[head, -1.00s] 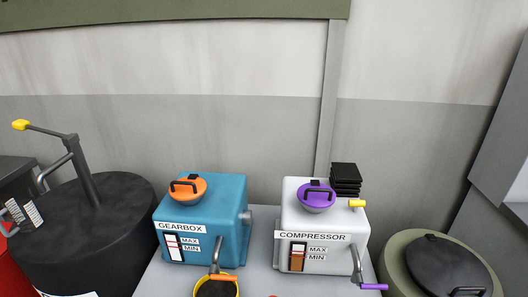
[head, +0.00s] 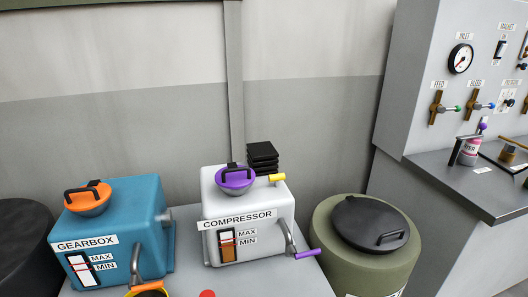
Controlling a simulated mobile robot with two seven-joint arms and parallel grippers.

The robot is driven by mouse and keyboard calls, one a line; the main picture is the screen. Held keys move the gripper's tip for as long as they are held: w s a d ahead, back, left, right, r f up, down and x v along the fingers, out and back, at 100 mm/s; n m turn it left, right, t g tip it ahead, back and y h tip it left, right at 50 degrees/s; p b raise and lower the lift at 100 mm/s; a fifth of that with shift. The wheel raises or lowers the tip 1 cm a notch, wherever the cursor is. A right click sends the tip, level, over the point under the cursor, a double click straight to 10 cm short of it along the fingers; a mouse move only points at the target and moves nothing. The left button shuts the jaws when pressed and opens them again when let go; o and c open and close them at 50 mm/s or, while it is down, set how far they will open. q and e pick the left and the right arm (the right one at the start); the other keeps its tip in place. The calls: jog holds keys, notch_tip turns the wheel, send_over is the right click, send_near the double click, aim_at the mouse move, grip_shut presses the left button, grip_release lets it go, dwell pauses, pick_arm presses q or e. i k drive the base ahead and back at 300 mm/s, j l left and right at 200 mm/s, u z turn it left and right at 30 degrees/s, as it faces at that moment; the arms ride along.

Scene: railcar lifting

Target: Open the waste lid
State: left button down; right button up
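A black round lid (head: 366,222) with a bar handle (head: 391,239) lies shut on an olive-green drum (head: 330,255) at the lower right in the head view. The drum's label is cut off at the bottom edge, so I cannot read it. Neither of my grippers is in view.
A grey bench (head: 190,283) holds a blue gearbox box (head: 115,222) with an orange cap and a white compressor box (head: 246,212) with a purple cap. A grey counter (head: 440,180) with a gauge panel stands right of the drum. A black drum (head: 22,245) is at the left.

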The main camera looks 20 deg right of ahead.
aim_at(370, 223)
jog(key=z, duration=1.45)
